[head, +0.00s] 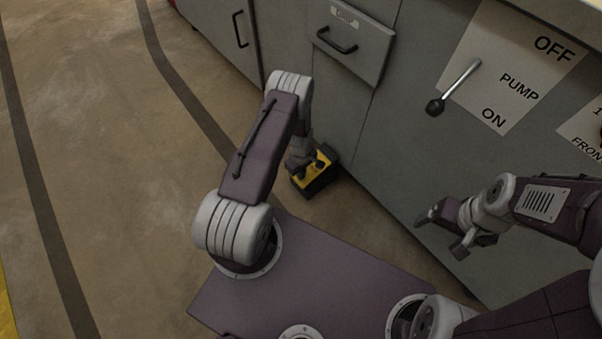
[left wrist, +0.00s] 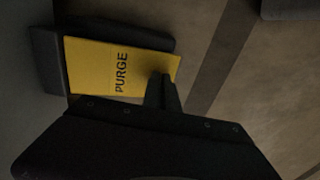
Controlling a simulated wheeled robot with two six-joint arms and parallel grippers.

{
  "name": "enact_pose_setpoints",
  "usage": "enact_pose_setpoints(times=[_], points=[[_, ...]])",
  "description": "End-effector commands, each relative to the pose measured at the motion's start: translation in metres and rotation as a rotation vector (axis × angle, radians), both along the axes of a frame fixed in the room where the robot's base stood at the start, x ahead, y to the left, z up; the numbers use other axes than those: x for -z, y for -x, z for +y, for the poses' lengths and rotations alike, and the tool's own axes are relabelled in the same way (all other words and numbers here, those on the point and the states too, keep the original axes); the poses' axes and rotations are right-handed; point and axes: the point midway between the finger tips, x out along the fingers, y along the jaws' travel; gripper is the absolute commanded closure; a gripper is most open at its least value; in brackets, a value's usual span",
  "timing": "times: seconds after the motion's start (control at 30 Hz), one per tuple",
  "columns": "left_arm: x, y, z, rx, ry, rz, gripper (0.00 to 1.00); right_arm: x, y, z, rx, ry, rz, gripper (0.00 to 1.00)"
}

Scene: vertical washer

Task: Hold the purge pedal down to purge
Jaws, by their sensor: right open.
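The purge pedal (head: 303,184) has a yellow top and a dark base, and sits on the floor at the foot of the grey cabinet. In the left wrist view the yellow plate (left wrist: 93,66) reads PURGE. My left gripper (head: 318,163) points down over the pedal. In the left wrist view its fingertips (left wrist: 163,78) look shut together and overlap the plate's right part. I cannot tell whether they touch it or how far the pedal is pressed. My right gripper (head: 444,235) is open and empty in front of the cabinet, well away from the pedal.
The grey cabinet (head: 385,160) runs along the right side. It carries a drawer with a handle (head: 336,41) above the pedal and a pump lever (head: 455,88) beside OFF and ON labels. The concrete floor (head: 110,130) at left is clear, with dark stripes.

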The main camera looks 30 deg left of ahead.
Motion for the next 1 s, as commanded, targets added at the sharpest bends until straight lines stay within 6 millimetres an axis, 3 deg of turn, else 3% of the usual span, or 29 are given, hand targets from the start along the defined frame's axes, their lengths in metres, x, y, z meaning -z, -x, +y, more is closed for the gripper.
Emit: enact_pose_setpoints(times=[0.03,0.77,0.87,1.0], points=[[0.006,0.006,0.0,-0.002,0.002,0.013,1.0,0.003,0.0,0.0,0.0,0.0,0.0,0.17],[0.005,0.006,0.0,-0.002,0.002,0.013,1.0,0.001,0.0,0.0,0.0,0.0,0.0,0.17],[-0.007,0.005,0.002,-0.001,0.001,0.01,1.0,-0.009,0.0,0.0,0.0,0.0,0.0,0.17],[-0.042,0.002,0.01,0.0,-0.001,0.003,1.0,-0.04,0.0,0.0,0.0,0.0,0.0,0.17]])
